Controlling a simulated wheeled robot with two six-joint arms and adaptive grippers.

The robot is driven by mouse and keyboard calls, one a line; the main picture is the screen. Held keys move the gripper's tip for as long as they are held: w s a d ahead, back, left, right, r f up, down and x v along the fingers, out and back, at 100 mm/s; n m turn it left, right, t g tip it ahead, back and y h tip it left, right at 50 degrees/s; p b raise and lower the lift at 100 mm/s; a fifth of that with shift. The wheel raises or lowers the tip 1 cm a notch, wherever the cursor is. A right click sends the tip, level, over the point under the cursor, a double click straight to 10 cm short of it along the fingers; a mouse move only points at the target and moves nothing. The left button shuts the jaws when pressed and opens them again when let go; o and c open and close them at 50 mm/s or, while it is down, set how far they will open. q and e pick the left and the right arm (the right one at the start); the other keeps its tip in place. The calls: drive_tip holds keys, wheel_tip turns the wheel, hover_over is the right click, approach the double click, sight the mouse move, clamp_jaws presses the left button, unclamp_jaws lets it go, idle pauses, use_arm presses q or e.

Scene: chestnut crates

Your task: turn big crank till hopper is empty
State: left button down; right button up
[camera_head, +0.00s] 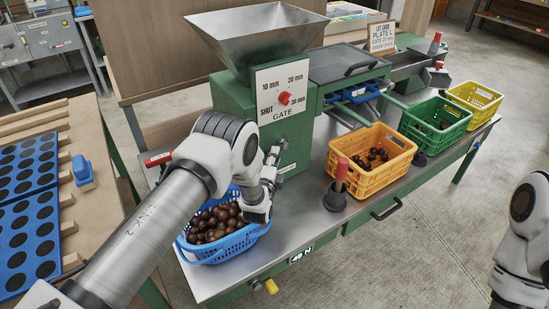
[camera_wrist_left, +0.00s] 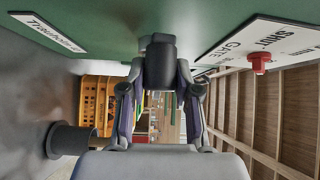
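The steel hopper (camera_head: 258,38) sits on the green machine (camera_head: 232,97); its visible inner walls are bare, and its bottom outlet cannot be made out. My left gripper (camera_head: 274,160) is at the machine's front, below the gate plate (camera_head: 283,92). In the left wrist view its fingers (camera_wrist_left: 160,85) close from both sides on a dark cylindrical grip (camera_wrist_left: 158,62), seemingly the big crank's handle, in front of the green panel. The rest of the crank is hidden by my arm and gripper. My right arm shows at the right edge, but its gripper is out of frame.
A blue basket (camera_head: 242,241) of chestnuts stands under my left arm. Orange (camera_head: 375,181), green (camera_head: 441,141) and yellow (camera_head: 484,114) crates line the bench; chestnuts show in the orange and green ones.

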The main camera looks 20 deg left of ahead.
use_arm(q)
drive_tip(key=shift+r, duration=0.1)
drive_tip(key=shift+w+d+r+m+g+p, duration=0.1)
drive_tip(key=shift+w+r+m+g+p, duration=0.05)
drive_tip(key=shift+r+m+g+p, duration=0.45)
drive_tip(key=shift+w+d+r+m+g+p, duration=0.1)
drive_tip(key=shift+r+m+g+p, duration=0.4)
drive_tip(key=shift+p, duration=0.1)
drive_tip(key=shift+w+d+r+m+g+y+p, duration=0.15)
drive_tip(key=shift+w+d+r+m+g+p, duration=0.15)
drive_tip(key=shift+r+m+g, duration=0.3)
drive_tip(key=shift+w+d+r+m+g+y+p, duration=0.15)
drive_tip(key=shift+w+r+m+g+p, duration=0.2)
drive_tip(key=shift+g, duration=0.35)
drive_tip(key=shift+s+a+f, duration=0.1)
drive_tip(key=shift+s, duration=0.05)
drive_tip(key=c, duration=0.8)
unclamp_jaws()
drive_tip(key=shift+f, duration=0.1)
